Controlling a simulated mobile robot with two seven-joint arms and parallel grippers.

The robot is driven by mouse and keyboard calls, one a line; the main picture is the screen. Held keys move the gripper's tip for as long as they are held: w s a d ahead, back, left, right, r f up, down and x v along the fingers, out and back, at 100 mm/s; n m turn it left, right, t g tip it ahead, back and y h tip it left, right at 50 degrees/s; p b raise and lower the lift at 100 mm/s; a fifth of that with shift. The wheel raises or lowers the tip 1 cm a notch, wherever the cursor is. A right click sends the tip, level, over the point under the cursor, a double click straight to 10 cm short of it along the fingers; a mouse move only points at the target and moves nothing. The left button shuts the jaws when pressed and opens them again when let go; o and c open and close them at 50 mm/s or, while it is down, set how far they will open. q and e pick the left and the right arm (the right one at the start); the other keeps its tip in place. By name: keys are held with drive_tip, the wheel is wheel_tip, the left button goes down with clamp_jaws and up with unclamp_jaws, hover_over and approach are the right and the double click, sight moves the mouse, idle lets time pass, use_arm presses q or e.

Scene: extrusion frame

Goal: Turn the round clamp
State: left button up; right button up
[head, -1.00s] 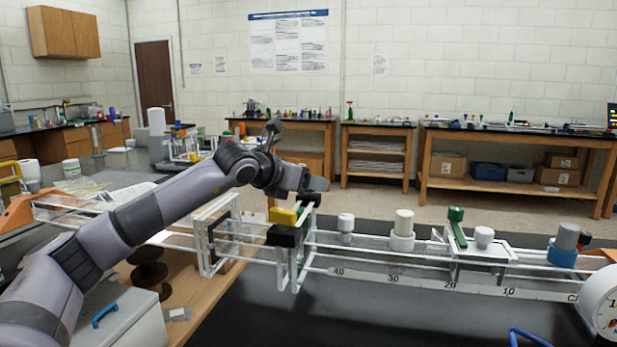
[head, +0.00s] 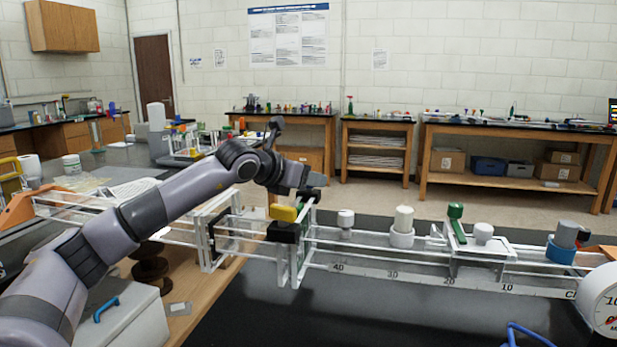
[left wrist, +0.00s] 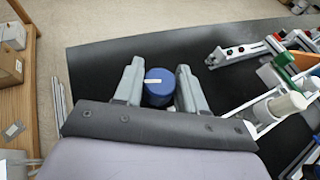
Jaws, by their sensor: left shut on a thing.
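The round clamp (left wrist: 158,90) is a blue round knob with a white mark on top, seen in the left wrist view. My left gripper (left wrist: 160,74) has one grey finger on each side of it and is shut on it. In the head view my left gripper (head: 308,190) is at the upper part of the clear frame (head: 297,262), just right of and above a yellow part (head: 283,213). The blue knob cannot be made out there, as the gripper hides it. My right gripper is not in view.
A long white rail with a scale (head: 440,278) runs right from the frame. It carries white knobs (head: 346,220), a green lever (head: 456,222), a blue-collared grey cylinder (head: 563,243) and a round dial (head: 603,300). A grey box (head: 120,318) stands at the lower left.

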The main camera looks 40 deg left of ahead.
use_arm(q)
drive_tip(key=shift+r+m+h+p, duration=0.1)
drive_tip(key=shift+m+h+p, duration=0.7)
drive_tip(key=shift+m+h, duration=0.6)
drive_tip(key=m+g+h+p, duration=0.1)
drive_tip(key=m+h, duration=0.2)
drive_tip(key=shift+g+h+p, duration=0.3)
drive_tip(key=shift+h+p, duration=0.05)
drive_tip(key=shift+h, duration=0.05)
drive_tip(key=shift+m+g+h+p, duration=0.8)
drive_tip(key=shift+m+h+p, duration=0.1)
drive_tip(key=shift+m+h, duration=0.3)
drive_tip(key=shift+m+g, duration=0.3)
drive_tip(key=o, duration=1)
drive_tip(key=shift+c, duration=0.2)
